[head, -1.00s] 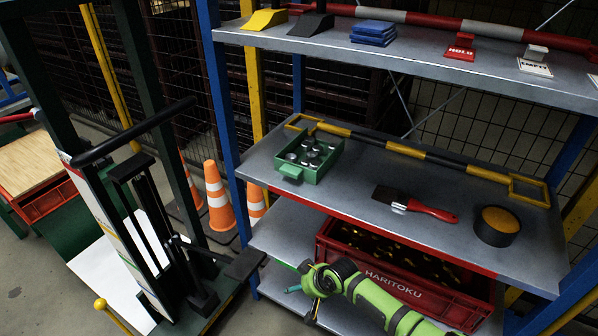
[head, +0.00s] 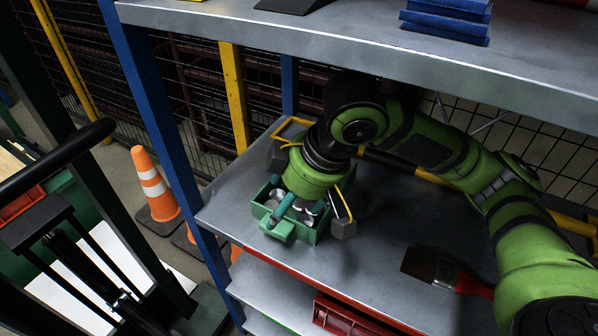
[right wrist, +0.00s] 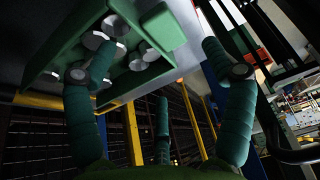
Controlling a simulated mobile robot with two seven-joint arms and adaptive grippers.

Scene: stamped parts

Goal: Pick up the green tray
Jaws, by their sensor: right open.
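The green tray (head: 318,232) sits on the grey middle shelf near its left end, with several round metal parts in it. It fills the upper left of the right wrist view (right wrist: 58,45), and its handle tab (right wrist: 163,27) shows there. My right gripper (head: 296,203) is over the tray from above, its teal fingers spread. In the right wrist view the gripper (right wrist: 158,52) has one finger over the tray's inside and one beyond the tab, with the tab between them. I cannot tell whether a finger touches. My left gripper is not in view.
The upper shelf (head: 350,45) runs close above my right arm, with blue blocks (head: 445,22) on it. A dark brush (head: 432,268) with a red handle lies right of the tray. A blue post (head: 150,110) and an orange cone (head: 153,185) stand at the left.

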